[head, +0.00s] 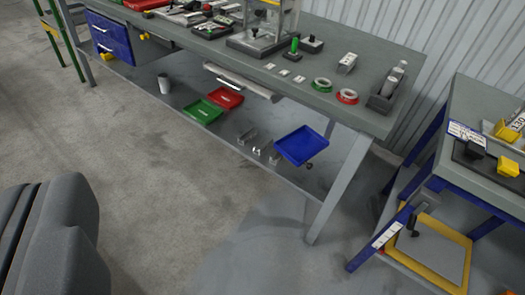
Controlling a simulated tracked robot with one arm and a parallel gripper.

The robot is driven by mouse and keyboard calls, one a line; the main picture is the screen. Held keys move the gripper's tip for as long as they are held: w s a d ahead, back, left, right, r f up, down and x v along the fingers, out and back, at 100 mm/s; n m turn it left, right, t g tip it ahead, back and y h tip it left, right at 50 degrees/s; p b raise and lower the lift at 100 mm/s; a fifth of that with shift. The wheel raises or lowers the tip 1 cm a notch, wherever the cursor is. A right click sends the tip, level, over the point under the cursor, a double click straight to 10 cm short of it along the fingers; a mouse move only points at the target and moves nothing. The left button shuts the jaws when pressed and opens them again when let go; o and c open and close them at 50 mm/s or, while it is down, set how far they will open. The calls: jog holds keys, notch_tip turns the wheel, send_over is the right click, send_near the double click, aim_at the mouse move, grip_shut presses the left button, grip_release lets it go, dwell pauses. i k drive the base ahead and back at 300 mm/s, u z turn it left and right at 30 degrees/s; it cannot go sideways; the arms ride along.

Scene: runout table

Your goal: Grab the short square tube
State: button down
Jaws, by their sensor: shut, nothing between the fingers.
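My gripper (62,190) shows as a large dark grey shape at the lower left, cut off by the picture edge. It is shut and empty, and touches nothing that I can see. Several small silvery metal pieces stand on the lower shelf of the workbench, left of a blue tray; one of them (248,136) is a short upright piece. Another silvery block-like piece (347,63) lies on the bench top at the right. They are too small to tell which is the short square tube. My gripper is far from all of them.
The grey workbench (225,57) carries tools, a green ring (321,85) and a red ring (347,96). Its lower shelf holds green, red and blue (301,146) trays and a grey cup (164,83). A bench leg (340,185) stands at right. The concrete floor in front is clear.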

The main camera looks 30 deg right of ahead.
aim_at(347, 63)
jog(key=u, duration=0.65)
jog(key=k, duration=1.4)
jog(key=z, duration=1.2)
jog(key=i, duration=1)
